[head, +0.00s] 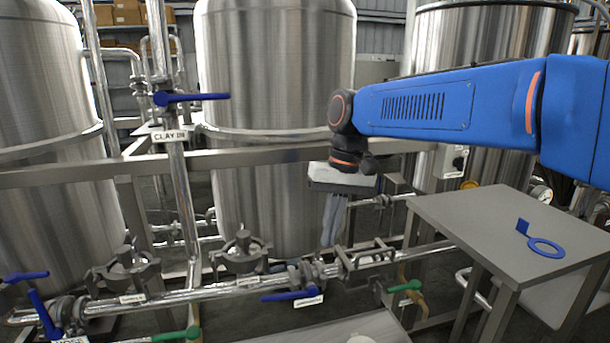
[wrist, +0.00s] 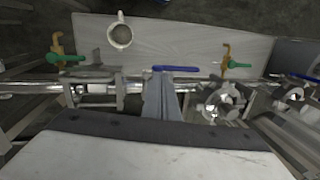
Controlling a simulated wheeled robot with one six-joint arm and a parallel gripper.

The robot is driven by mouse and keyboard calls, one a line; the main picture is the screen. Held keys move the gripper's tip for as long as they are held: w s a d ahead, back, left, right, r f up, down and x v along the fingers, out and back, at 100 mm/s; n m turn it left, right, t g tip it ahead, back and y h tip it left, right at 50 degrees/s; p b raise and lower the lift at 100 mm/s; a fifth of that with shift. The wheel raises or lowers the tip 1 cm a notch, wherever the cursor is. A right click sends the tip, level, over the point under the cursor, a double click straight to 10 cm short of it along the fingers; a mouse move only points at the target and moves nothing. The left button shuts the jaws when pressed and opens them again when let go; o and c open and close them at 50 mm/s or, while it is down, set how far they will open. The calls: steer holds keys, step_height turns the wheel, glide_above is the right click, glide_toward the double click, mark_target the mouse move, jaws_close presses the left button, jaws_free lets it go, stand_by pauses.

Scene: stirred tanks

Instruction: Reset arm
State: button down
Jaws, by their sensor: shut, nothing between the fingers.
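My gripper (head: 333,218) hangs from the end of my blue arm in the middle of the head view, pointing down. Its grey fingers are together with nothing between them. They are above the steel pipe and look near a blue valve handle (head: 290,296), which lies along the pipe. In the wrist view the gripper fingers (wrist: 161,98) reach toward the same pipe, with the blue handle (wrist: 176,69) just past their tips. I cannot tell whether they touch anything.
Large steel tanks (head: 275,90) stand behind a metal rail (head: 80,175). Green handles (head: 405,286) and a blue handle (head: 190,98) stick out from pipes.

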steer(key=s+d+f+t, duration=0.2)
steer(key=s+d+f, duration=0.2)
steer(key=s+d, duration=0.2)
steer(key=s+d+f+m+t+h, duration=0.1)
steer(key=s+d+f+t, duration=0.1)
steer(key=s+d+f, duration=0.2)
steer(key=s+d+f+m+t+h, duration=0.1)
steer(key=s+d+f, duration=0.3)
steer(key=s+d, duration=0.5)
steer(key=d, duration=0.5)
steer(key=shift+s+f+t, duration=0.15)
steer(key=shift+f+t, duration=0.2)
steer(key=shift+t, duration=0.05)
steer(key=shift+d, duration=0.1)
stand_by(0.6)
